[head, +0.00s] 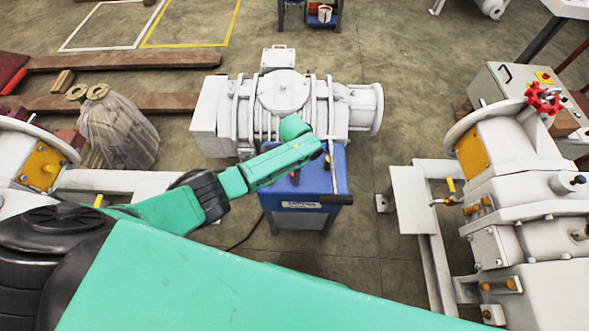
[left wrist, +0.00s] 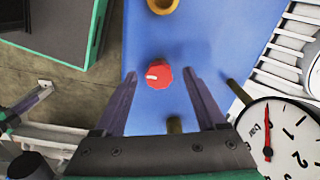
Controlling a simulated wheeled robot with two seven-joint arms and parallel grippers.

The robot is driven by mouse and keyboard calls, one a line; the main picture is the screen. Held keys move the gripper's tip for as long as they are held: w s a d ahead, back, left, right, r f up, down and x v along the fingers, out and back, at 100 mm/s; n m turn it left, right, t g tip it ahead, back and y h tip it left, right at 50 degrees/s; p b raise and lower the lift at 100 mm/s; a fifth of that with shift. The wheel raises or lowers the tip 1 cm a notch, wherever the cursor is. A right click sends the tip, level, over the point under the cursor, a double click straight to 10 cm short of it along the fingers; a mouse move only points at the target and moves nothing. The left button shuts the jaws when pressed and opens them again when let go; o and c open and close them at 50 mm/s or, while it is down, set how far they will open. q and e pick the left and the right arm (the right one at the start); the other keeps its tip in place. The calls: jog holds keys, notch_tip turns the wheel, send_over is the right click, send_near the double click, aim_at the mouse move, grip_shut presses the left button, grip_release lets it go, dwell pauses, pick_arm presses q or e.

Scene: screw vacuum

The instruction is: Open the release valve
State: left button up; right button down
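A red round knob (left wrist: 160,76) with a white mark, which looks like the release valve, sits on a blue panel (left wrist: 215,30) in the left wrist view. My left gripper (left wrist: 160,77) is open, with one finger on each side of the knob. I see a gap on both sides, but cannot tell how far the fingertips are above the panel. My right gripper is not in view.
A pressure gauge (left wrist: 283,140) with a red needle lies right of the fingers, and a yellow ring (left wrist: 163,4) is beyond the knob. In the head view a white vacuum pump (head: 282,95) stands behind the cart, and another machine (head: 515,190) stands at the right.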

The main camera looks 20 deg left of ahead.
pick_arm(q)
notch_tip(320, 180, up, 14)
jog(key=p, duration=0.2)
jog(key=shift+r, duration=0.25)
dwell(0.4)
